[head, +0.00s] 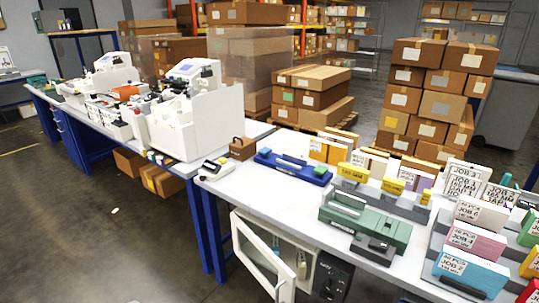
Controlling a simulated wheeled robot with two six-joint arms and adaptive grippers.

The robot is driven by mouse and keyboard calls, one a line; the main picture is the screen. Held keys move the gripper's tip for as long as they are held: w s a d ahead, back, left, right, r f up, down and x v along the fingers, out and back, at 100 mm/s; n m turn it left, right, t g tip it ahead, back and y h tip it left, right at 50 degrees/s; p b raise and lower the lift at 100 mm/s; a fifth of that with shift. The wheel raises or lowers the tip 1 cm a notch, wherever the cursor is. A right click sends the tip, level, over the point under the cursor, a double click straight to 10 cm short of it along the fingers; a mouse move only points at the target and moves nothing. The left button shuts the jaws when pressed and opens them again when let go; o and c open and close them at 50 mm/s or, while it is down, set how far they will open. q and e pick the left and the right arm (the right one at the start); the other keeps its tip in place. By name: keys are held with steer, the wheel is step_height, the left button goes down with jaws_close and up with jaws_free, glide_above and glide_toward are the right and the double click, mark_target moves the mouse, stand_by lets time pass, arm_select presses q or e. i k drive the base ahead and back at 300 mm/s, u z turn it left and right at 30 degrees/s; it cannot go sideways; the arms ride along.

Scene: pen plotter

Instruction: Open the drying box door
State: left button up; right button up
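The drying box (331,276) appears to be the white box with a dark control panel under the front of the right table. Its white-framed door (236,222) with a window stands swung out towards me on the left side. Part of the inside shows between the door's free edge and the control panel, with a pale upright piece in it. The tabletop hides the top of the box and the picture edge cuts off its bottom. Neither of my grippers is in view.
The white table (233,191) above carries a green device (365,226), a blue tray (292,168) and several job card stacks (476,212). A blue table leg (211,235) stands left of the door.

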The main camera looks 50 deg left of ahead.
mark_target(284, 292)
steer(key=u, duration=1.55)
steer(key=k, duration=0.6)
steer(key=z, duration=0.7)
steer(key=i, duration=1.6)
steer(key=u, duration=0.8)
